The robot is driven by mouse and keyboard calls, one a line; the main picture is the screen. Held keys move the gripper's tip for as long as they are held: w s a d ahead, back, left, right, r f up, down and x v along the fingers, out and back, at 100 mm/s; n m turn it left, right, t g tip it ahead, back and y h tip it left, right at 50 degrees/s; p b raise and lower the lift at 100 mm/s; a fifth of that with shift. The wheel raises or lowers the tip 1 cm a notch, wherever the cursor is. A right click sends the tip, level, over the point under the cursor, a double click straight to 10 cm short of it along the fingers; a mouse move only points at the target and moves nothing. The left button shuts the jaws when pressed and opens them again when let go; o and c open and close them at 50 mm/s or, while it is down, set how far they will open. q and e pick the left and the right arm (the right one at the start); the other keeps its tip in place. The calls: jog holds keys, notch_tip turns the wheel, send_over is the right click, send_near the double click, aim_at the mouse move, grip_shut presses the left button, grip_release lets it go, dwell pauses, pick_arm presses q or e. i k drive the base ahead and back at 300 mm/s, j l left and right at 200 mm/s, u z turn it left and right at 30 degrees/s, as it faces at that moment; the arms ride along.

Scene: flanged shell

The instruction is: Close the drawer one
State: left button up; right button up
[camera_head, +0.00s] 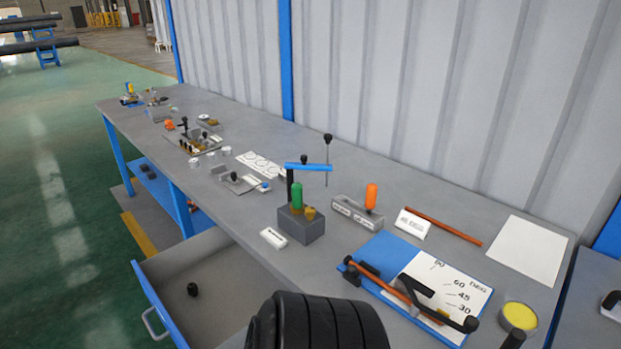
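The drawer (162,302) under the long grey workbench stands pulled out at the lower left of the head view. It has a blue front panel, a grey inside and a pale bar handle (154,324) on its outer face. A small black round part (193,289) lies on the drawer floor. The drawer's near right part is cut off by the frame and hidden behind a large dark ribbed shape at the bottom centre. No fingers of my left or right gripper show, and nothing is seen touching the handle.
The workbench (350,200) carries a grey block with a green handle (297,195), an orange-handled fixture (371,197), an angle-marked blue and white board (381,254) and a white sheet (526,249). A corrugated wall stands behind. Green floor (60,240) left of the drawer is clear.

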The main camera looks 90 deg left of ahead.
aim_at(233, 286)
jog(key=u, duration=0.95)
jog(key=j+u, duration=0.1)
jog(key=u, duration=0.8)
jog(key=j+u, duration=0.1)
jog(key=u, duration=1.3)
jog(key=j+u, duration=0.1)
jog(key=u, duration=0.4)
